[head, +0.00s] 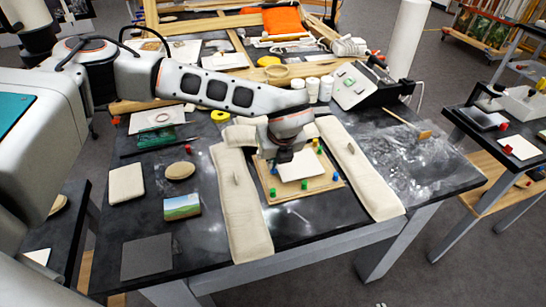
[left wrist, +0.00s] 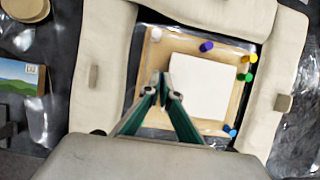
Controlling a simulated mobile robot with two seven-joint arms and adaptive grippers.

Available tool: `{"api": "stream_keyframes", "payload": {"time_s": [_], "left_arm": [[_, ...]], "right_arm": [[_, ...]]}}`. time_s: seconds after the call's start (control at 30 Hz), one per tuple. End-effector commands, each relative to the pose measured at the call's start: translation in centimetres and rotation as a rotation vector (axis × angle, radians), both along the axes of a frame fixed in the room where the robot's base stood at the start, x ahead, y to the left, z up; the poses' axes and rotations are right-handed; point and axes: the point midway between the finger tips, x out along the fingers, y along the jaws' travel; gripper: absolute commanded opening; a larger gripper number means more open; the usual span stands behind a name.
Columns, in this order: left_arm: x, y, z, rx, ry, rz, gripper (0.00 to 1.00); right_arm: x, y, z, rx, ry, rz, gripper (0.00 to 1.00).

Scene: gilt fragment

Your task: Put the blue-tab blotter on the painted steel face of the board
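A wooden board (head: 325,183) lies on the dark table between cream padded strips; it also shows in the left wrist view (left wrist: 144,52). A plain white square (head: 297,168) is over its middle; it also shows in the left wrist view (left wrist: 208,85). I cannot tell whether it lies flat on the board or is held above it, and no blue tab on it is visible. My left gripper (head: 284,158) is at the square's left edge in the left wrist view (left wrist: 161,88). Its fingertips are close together; whether they grip anything is hidden. My right gripper is not in view.
Small coloured pegs, including a dark blue one (left wrist: 207,46), stand around the board. Cream strips (head: 243,205) border it. A painted landscape card (head: 182,206), a beige pad (head: 126,184) and a grey sheet (head: 147,257) lie left.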

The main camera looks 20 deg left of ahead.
Motion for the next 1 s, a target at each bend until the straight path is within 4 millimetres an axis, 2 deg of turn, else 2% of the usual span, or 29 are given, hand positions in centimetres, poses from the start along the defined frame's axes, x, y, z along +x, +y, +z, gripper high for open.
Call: {"api": "stream_keyframes", "payload": {"time_s": [0.53, 1.0], "left_arm": [[0.02, -0.01, -0.40, 0.000, 0.000, 0.000, 0.00], [0.01, -0.01, -0.82, 0.000, 0.000, 0.000, 0.00]], "right_arm": [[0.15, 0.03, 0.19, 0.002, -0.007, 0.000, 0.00], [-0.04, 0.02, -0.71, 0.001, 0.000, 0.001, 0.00]]}}
